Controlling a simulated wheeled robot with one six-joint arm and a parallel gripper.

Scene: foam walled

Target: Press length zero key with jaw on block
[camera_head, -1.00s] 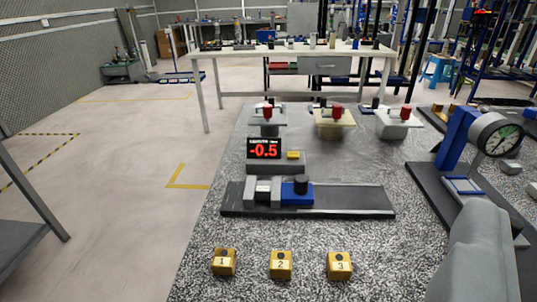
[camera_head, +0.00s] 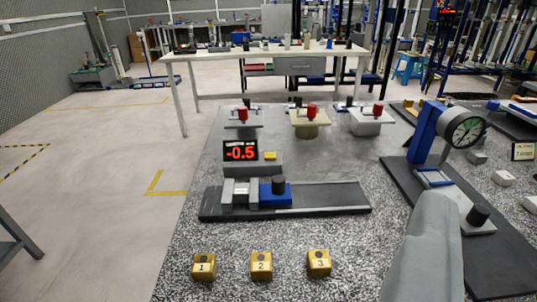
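The length display (camera_head: 240,151) reads -0.5 in red digits. A small yellow key (camera_head: 270,156), apparently the length zero key, sits on the grey housing just right of it. In front is a dark rail (camera_head: 325,196) with a blue sliding jaw (camera_head: 272,194) carrying a black knob (camera_head: 278,185). A pale grey block (camera_head: 241,193) sits left of the blue jaw and appears against it; a thin gap cannot be ruled out. A smooth grey link (camera_head: 425,250), likely part of my arm, rises at lower right. No gripper fingers show, and nothing is seen touching the key.
Yellow blocks numbered 1 (camera_head: 204,267), 2 (camera_head: 261,266) and 3 (camera_head: 319,263) stand at the front. Red-knobbed fixtures (camera_head: 310,121) stand behind the display. A blue dial gauge stand (camera_head: 425,133) is at right. Speckled tabletop (camera_head: 300,228) is clear between rail and blocks.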

